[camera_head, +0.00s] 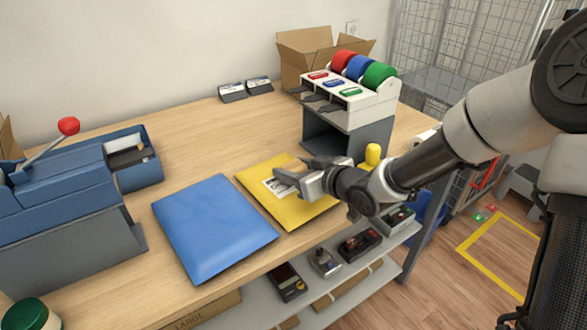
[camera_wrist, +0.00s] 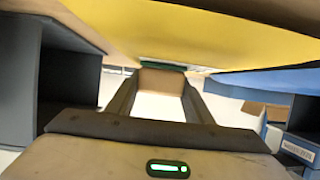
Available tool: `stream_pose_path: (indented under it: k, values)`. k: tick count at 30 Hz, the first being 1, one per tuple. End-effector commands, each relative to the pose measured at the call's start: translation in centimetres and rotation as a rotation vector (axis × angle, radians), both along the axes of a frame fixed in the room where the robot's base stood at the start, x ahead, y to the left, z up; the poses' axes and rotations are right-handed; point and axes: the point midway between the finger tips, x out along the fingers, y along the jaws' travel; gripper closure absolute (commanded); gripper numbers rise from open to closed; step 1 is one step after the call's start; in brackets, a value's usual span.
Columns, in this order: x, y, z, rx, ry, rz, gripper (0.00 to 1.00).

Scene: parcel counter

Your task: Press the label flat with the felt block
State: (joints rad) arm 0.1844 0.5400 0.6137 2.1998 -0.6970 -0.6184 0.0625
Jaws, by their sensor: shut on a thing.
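A yellow padded envelope (camera_head: 306,216) lies flat on the wooden counter, with a white printed label (camera_head: 271,188) on its upper face. My gripper (camera_head: 287,179) is over the label and hides part of it. In the wrist view the fingers (camera_wrist: 161,88) are shut on a tan felt block (camera_wrist: 162,79). The yellow envelope (camera_wrist: 200,30) fills the top of that view. The contact between block and label is hidden, so I cannot tell whether they touch.
A blue padded envelope (camera_head: 212,228) lies just left of the yellow one. A label dispenser with red, blue and green rolls (camera_head: 350,92) stands on a grey stand behind. A blue lever press (camera_head: 65,200) is at the left. A yellow bottle-like thing (camera_head: 372,155) is near my wrist.

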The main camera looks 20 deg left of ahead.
Motion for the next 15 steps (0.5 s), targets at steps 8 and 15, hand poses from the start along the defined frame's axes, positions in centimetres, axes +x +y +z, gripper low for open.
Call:
stream_pose_path:
  k: [8, 15]
  values:
    - [-0.1, -0.1, -0.1, -0.004, 0.006, 0.000, 0.76]
    - [-0.1, -0.1, 2.0, -0.003, 0.004, -0.001, 0.76]
